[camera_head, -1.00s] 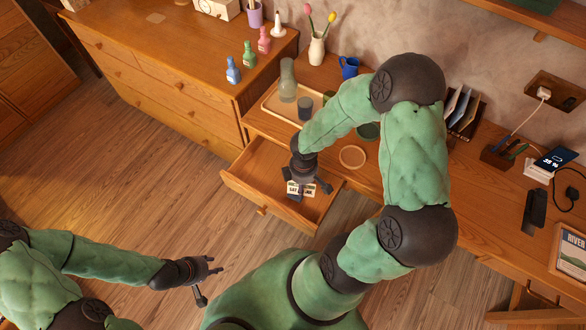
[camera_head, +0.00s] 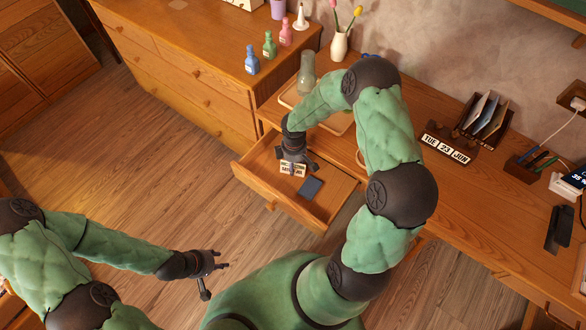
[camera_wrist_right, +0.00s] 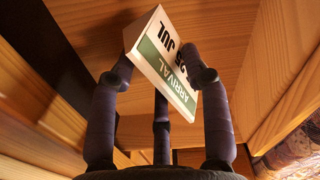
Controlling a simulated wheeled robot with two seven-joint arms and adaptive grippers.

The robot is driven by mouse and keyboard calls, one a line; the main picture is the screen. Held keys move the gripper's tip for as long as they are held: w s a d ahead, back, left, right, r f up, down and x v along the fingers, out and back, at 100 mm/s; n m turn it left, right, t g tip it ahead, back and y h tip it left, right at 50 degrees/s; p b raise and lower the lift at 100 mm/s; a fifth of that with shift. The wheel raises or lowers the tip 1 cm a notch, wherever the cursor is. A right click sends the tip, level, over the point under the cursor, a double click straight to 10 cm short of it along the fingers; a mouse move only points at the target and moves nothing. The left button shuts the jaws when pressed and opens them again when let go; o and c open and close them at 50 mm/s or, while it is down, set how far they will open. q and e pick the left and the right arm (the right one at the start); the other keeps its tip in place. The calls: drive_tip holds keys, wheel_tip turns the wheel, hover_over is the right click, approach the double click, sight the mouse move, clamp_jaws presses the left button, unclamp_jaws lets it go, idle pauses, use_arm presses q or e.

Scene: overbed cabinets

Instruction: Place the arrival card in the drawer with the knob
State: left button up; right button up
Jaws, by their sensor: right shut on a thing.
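The arrival card (camera_wrist_right: 168,62), white with a green band reading ARRIVAL, is held tilted between the fingers of my right gripper (camera_wrist_right: 160,85) in the right wrist view. In the head view the card (camera_head: 292,169) shows small below my right gripper (camera_head: 294,160), over the inside of the pulled-out drawer (camera_head: 258,168). I cannot tell whether it touches the drawer floor. The drawer's front carries a round wooden knob (camera_head: 271,206). My left gripper (camera_head: 221,266) is away from the drawer, over the floor, empty with its fingers spread.
A flat dark blue item (camera_head: 310,187) lies in the drawer, right of the card. On the desk stand a tray (camera_head: 337,125), a vase with tulips (camera_head: 340,44), a date block (camera_head: 446,149) and a card rack (camera_head: 486,115). A dresser (camera_head: 190,60) adjoins on the left.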

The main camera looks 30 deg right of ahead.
drive_tip(key=shift+w+f, duration=0.35)
drive_tip(key=shift+f, duration=0.1)
drive_tip(key=shift+f+b, duration=0.95)
drive_tip(key=shift+f, duration=0.45)
drive_tip(key=shift+f, duration=0.15)
drive_tip(key=o, duration=0.9)
drive_tip(key=shift+c, duration=0.2)
wheel_tip(320, 180, up, 12)
drive_tip(key=p, duration=0.4)
drive_tip(key=shift+s+p, duration=0.1)
drive_tip(key=shift+p, duration=0.3)
